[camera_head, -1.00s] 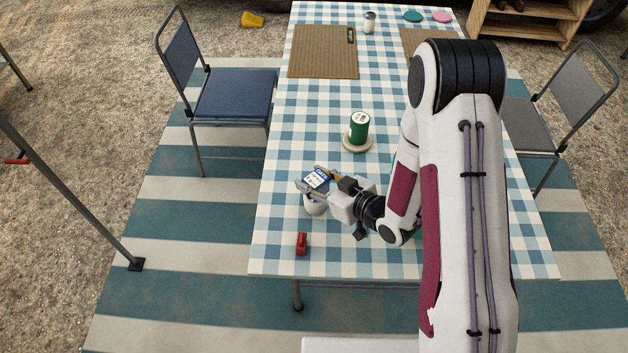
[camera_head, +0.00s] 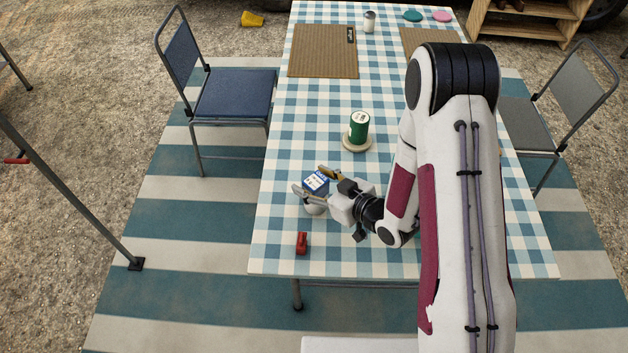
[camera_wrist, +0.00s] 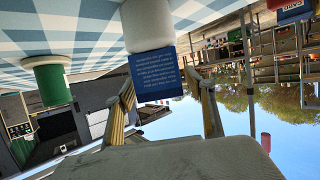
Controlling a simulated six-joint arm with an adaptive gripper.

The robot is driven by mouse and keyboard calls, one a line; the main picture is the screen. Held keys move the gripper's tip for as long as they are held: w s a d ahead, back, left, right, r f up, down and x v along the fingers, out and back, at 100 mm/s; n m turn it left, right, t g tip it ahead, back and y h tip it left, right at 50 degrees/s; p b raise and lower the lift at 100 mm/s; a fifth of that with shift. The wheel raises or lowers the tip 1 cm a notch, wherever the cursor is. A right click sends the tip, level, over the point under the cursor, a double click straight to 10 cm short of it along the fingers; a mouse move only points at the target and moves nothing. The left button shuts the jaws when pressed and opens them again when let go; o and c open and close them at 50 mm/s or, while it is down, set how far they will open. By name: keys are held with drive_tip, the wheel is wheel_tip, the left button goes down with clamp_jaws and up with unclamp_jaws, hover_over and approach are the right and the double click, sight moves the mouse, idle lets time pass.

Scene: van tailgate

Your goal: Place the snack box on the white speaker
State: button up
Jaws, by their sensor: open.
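The snack box (camera_head: 315,183) is small and blue with a white label. It rests on the white speaker (camera_head: 316,209), a short white cylinder on the checked table. In the wrist view, which is upside down, the box (camera_wrist: 154,75) touches the end face of the speaker (camera_wrist: 147,28). My gripper (camera_head: 312,182) is open, with one finger on each side of the box. In the wrist view the fingers (camera_wrist: 164,88) stand apart, with gaps beside the box. Much of the speaker is hidden by the box and gripper in the head view.
A green can (camera_head: 359,127) stands on a round pale coaster (camera_head: 347,144) behind the box. A red object (camera_head: 302,243) stands near the table's front edge. Brown placemats (camera_head: 323,52) and a shaker (camera_head: 370,22) are at the far end. The table's left-middle is clear.

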sight(321, 185)
drive_tip(key=shift+r, duration=0.15)
drive_tip(key=shift+v, duration=3.7)
drive_tip(key=shift+d, duration=0.15)
drive_tip(key=shift+w+d+r+h, duration=0.25)
drive_tip(key=shift+w+d+h, duration=0.05)
drive_tip(key=shift+w, duration=0.1)
drive_tip(key=s+d+r+m+h, duration=0.2)
drive_tip(key=d+r+m+h, duration=0.2)
drive_tip(key=d+r+h, duration=0.85)
drive_tip(key=s+r+m+g+y, duration=0.1)
drive_tip(key=s+r, duration=0.3)
drive_tip(key=s, duration=0.3)
drive_tip(key=s+d+r+m+g+y, duration=0.1)
drive_tip(key=s+r+m, duration=0.1)
drive_tip(key=s+r, duration=0.2)
drive_tip(key=s+r+m+g+y, duration=0.1)
drive_tip(key=s+r, duration=0.3)
drive_tip(key=s, duration=0.7)
drive_tip(key=shift+d+r+m+g+y, duration=0.15)
drive_tip(key=shift+r+m+g+y, duration=0.25)
drive_tip(key=shift+m, duration=0.1)
